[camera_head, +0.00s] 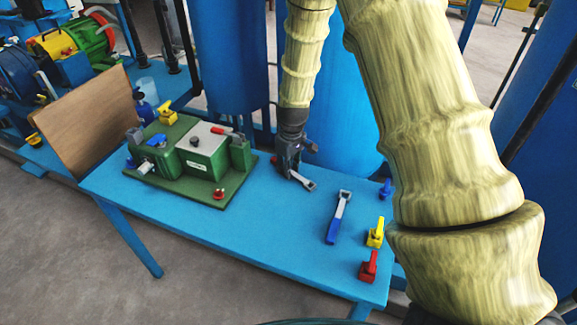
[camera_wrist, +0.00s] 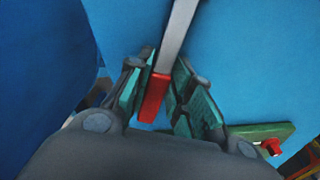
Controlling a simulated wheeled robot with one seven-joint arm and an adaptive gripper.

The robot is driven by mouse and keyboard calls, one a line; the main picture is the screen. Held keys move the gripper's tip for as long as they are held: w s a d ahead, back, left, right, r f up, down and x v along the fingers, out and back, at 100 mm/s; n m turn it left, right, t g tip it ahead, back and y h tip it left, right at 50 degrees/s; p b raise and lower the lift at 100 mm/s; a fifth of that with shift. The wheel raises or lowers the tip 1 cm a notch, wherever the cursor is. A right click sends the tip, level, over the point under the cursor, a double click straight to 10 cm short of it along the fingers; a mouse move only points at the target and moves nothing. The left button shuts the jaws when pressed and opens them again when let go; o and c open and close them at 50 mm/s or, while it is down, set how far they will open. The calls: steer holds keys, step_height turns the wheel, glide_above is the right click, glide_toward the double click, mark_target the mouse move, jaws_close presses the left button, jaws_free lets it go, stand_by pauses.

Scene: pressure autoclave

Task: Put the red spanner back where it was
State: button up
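The red spanner has a grey shaft and head and a red handle. In the wrist view its red handle (camera_wrist: 153,98) lies between the teal finger pads of my gripper (camera_wrist: 163,72), which sit close on both sides of it. The shaft runs up and away from the fingers. In the head view my gripper (camera_head: 290,170) points down at the blue table, and the spanner's grey head (camera_head: 304,182) sticks out to its right. I cannot tell whether the spanner touches the table.
A blue-handled spanner (camera_head: 339,217) lies to the right on the blue table (camera_head: 270,235). Blue, yellow (camera_head: 376,233) and red (camera_head: 369,266) valve pieces stand along the right edge. A green machine (camera_head: 195,158) fills the left. Blue tanks (camera_head: 228,55) stand behind. The table's front middle is clear.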

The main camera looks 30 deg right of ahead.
steer(key=o, duration=0.3)
steer(key=shift+s+a+f, duration=0.15)
steer(key=shift+s+f, duration=0.3)
steer(key=shift+f, duration=0.25)
steer(key=shift+o, duration=0.8)
steer(key=shift+w+f, duration=0.2)
steer(key=shift+w+r, duration=0.1)
steer(key=shift+r, duration=0.25)
